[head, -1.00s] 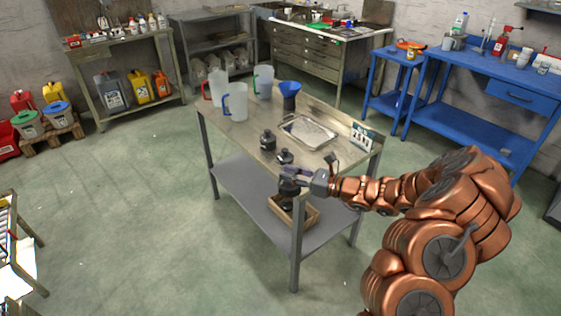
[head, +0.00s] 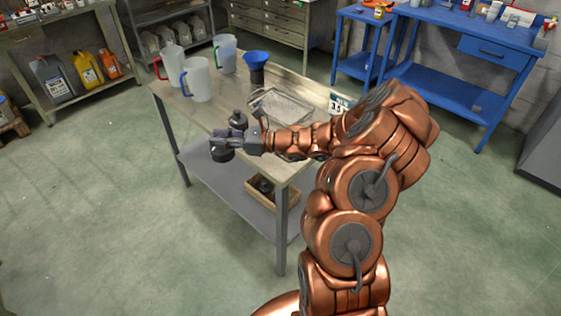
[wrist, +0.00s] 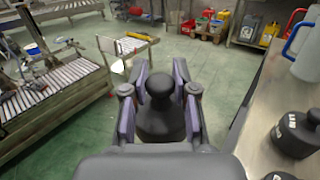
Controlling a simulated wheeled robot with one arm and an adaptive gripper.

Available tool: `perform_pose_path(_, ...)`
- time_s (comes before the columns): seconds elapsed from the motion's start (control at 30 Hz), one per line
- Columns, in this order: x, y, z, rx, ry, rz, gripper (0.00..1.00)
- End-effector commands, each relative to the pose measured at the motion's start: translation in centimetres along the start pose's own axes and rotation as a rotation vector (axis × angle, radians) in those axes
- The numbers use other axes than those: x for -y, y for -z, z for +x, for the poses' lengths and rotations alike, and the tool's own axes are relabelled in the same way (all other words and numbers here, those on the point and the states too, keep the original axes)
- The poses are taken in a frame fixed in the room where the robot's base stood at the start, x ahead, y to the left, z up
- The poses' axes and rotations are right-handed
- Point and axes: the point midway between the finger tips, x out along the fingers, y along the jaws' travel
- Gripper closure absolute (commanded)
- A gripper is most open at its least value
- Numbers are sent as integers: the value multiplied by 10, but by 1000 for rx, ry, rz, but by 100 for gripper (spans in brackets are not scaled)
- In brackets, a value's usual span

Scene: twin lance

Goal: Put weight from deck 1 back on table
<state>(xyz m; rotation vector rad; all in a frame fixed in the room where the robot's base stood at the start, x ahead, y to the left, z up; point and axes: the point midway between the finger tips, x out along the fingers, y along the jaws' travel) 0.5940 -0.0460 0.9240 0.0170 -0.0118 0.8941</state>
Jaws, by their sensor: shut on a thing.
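My gripper (head: 232,139) is shut on a dark weight (head: 221,154). In the wrist view the weight (wrist: 160,108) stands upright between the purple-lined fingers, its knob up, with floor behind it. It hangs beside the long near edge of the worktable (head: 218,107), apparently just outside the top. Two similar dark weights (wrist: 297,132) and (wrist: 282,176) stand on the tabletop to the right in the wrist view; one also shows behind my gripper in the head view (head: 238,118).
The tabletop also holds jugs (head: 198,80), a blue funnel (head: 257,60) and a metal tray (head: 281,106). On the lower shelf (head: 222,187) a wooden box (head: 287,191) holds a dark object (head: 264,186). A blue bench (head: 450,90) stands at the back right.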

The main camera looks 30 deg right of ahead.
Motion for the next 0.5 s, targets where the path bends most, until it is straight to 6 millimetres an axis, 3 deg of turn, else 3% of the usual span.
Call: perform_pose_path(0.5,1,11,-100,21,109,-3,100)
